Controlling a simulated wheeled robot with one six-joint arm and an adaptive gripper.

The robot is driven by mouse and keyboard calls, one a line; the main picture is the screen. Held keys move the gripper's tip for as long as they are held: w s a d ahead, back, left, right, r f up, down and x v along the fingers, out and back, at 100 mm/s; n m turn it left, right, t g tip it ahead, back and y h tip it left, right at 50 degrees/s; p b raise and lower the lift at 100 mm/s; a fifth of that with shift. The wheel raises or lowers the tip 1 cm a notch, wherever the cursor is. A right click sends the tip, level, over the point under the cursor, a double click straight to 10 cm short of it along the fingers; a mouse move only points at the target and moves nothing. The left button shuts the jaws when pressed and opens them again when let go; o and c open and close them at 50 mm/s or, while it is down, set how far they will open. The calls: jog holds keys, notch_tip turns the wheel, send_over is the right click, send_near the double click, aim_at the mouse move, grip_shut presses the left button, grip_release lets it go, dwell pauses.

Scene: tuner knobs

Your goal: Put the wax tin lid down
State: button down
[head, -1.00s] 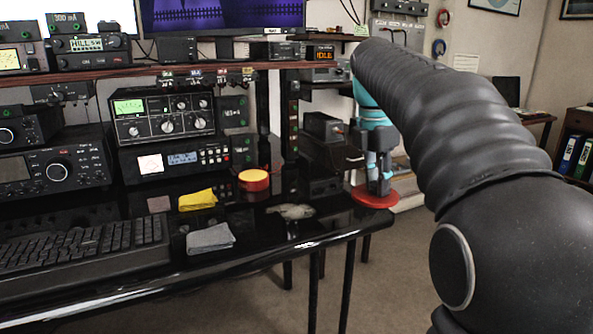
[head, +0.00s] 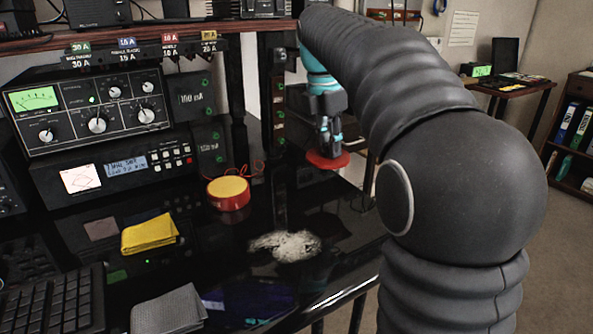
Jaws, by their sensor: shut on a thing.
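The wax tin lid is a flat red disc (head: 328,161) in the head view. My gripper (head: 327,145) points down and is shut on it. The lid hangs roughly level above the back right part of the black desk (head: 335,215), apart from its top. The fingertips partly cover the lid's middle. The open wax tin (head: 229,193), red with yellow wax, stands on the desk to the left of the lid.
A whitish smear or powder patch (head: 285,245) lies in front of the tin. A yellow cloth (head: 149,233), a grey cloth (head: 168,311) and a keyboard (head: 52,305) lie to the left. Radio units (head: 95,105) stand behind. Glossy desk top is bare around the patch.

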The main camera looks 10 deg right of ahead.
send_over(301, 183)
jog(key=f, duration=0.4)
jog(key=shift+a+f, duration=0.25)
jog(key=shift+a, duration=0.05)
jog(key=shift+f, duration=2.05)
jog(key=shift+f+b, duration=0.1)
jog(key=shift+b, duration=0.2)
jog(key=c, duration=1)
grip_release()
jog(key=shift+o, duration=0.2)
notch_tip(301, 183, up, 12)
jog(key=a+p, duration=0.1)
jog(key=shift+s+a, duration=0.25)
jog(key=shift+a, duration=0.1)
